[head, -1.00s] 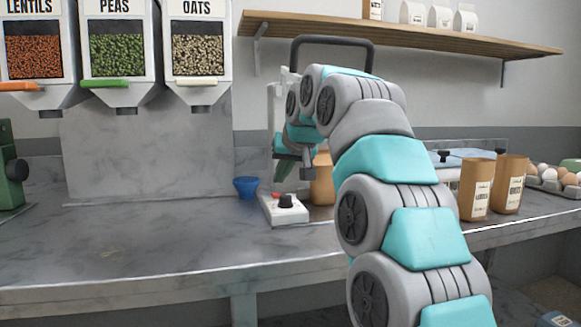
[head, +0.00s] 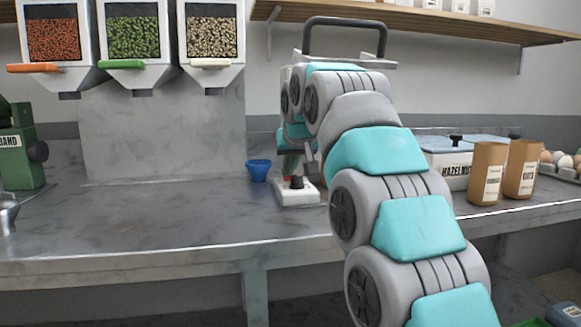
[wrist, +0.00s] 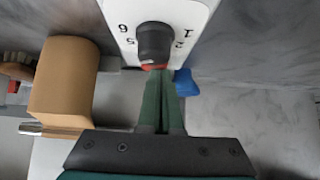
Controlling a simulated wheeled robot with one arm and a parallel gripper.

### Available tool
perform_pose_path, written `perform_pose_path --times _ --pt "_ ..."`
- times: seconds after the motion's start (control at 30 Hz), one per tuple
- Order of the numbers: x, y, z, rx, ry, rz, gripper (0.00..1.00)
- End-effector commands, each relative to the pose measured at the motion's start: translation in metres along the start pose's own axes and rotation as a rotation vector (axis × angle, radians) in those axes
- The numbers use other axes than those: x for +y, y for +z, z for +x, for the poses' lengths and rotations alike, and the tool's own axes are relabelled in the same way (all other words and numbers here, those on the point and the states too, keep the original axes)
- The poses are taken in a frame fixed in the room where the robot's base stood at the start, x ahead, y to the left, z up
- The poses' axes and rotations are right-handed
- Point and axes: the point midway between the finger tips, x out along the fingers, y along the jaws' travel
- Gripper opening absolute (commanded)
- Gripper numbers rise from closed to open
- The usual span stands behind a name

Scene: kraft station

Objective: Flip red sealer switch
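The sealer is a white device (head: 298,196) on the counter. It has a black knob (head: 297,182), and in the wrist view the knob (wrist: 155,42) is ringed by printed numbers. The red switch (wrist: 154,67) shows as a small red strip just beside the knob, partly hidden by it. My gripper (wrist: 163,76) is shut with its green fingers together and nothing visible between them. Its tips are right at the red switch; I cannot tell whether they touch it. In the head view my gripper is low over the sealer, mostly hidden by my arm.
A blue cup (head: 258,170) stands left of the sealer. A brown paper bag (wrist: 64,82) is close beside it in the wrist view. Two brown bags (head: 487,174) and a hazelnut bin (head: 446,170) stand at right.

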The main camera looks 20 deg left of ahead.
Motion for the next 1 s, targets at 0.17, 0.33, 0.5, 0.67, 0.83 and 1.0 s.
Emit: perform_pose_path --times 0.17,0.33,0.5,0.67,0.83,1.0 --pt "0.0 0.005 0.005 -0.015 -0.001 0.001 0.0" --pt "0.005 0.005 0.006 -0.017 0.0 0.003 0.0" --pt "0.015 0.005 0.006 -0.019 0.002 0.005 0.0" --pt "0.019 0.005 0.006 -0.019 0.003 0.005 0.0" --pt "0.019 0.006 0.007 -0.02 0.003 0.005 0.0" --pt "0.02 0.003 0.003 -0.02 0.004 0.005 0.0"
